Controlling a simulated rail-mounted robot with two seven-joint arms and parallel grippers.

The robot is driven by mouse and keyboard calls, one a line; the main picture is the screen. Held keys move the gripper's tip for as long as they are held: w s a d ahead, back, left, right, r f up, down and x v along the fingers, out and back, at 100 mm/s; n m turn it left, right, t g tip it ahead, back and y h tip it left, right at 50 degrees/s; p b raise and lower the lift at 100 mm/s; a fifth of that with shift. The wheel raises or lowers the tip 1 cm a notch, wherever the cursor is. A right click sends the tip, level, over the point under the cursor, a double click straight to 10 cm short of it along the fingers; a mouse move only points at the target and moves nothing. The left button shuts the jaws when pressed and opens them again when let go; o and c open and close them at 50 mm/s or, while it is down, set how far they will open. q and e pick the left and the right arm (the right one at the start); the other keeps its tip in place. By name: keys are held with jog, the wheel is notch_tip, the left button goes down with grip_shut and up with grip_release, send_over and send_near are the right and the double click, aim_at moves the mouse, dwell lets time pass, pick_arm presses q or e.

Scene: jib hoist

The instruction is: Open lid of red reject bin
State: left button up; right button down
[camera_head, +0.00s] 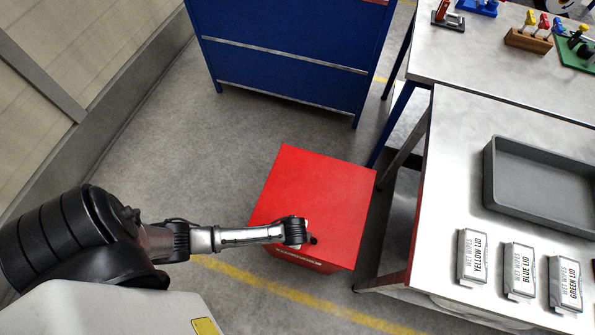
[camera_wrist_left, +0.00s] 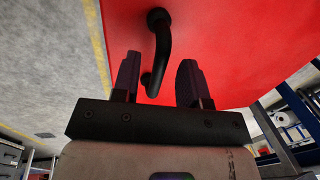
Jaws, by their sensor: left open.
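The red reject bin (camera_head: 318,192) stands on the floor in the middle of the head view, with its flat red lid shut on top. A black bar handle (camera_wrist_left: 160,45) on the red surface shows in the left wrist view. My left gripper (camera_wrist_left: 158,80) is open, with one finger on each side of the handle's lower part. In the head view my left gripper (camera_head: 300,235) is over the bin's front edge, and the wrist hides most of the handle there. I cannot tell whether the fingers touch it. My right gripper is not in view.
A blue cabinet (camera_head: 290,45) stands behind the bin. A metal table (camera_head: 450,180) is close on the right, with a grey tray (camera_head: 540,190) and white wipes packs (camera_head: 473,256). Floor to the bin's left is clear.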

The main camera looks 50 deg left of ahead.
pick_arm(q)
grip_shut()
dwell(0.4)
